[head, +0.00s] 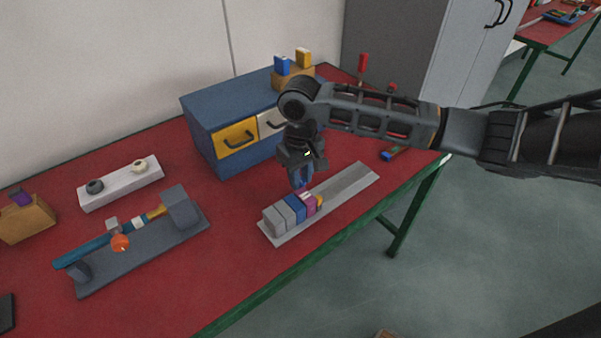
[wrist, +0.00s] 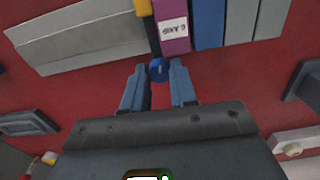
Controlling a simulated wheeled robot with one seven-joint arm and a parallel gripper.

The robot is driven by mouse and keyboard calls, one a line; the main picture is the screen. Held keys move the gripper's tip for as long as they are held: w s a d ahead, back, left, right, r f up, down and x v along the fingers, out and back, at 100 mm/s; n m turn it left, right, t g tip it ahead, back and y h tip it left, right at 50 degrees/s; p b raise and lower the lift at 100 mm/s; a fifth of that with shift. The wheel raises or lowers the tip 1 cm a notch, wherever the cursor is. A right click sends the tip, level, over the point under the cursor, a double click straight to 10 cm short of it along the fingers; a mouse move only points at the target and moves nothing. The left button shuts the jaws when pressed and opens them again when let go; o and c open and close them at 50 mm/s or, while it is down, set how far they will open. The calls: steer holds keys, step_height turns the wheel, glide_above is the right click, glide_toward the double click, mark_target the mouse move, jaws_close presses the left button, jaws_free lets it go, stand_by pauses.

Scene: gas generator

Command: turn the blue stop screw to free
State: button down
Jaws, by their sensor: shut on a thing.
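The blue stop screw (wrist: 158,70) shows in the wrist view as a small round blue knob with a mark on its face. It sits beside the end of the magenta block (wrist: 172,22), which carries a white label. My gripper (wrist: 159,78) is shut on the screw, one finger on each side of it. In the head view my gripper (head: 301,184) points down at the row of blocks, and its fingers hide the screw there. The magenta block also shows in the head view (head: 309,205), on the grey rail (head: 350,182). I cannot tell the screw's turn angle.
A blue drawer cabinet (head: 205,125) stands behind. A dark fixture with a teal bar (head: 90,248) lies left. Red tabletop is clear between.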

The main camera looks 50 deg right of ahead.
steer(key=shift+n, duration=0.5)
steer(key=c, duration=0.9)
jaws_free()
steer(key=shift+r+b, duration=0.3)
steer(key=shift+r, duration=3.6)
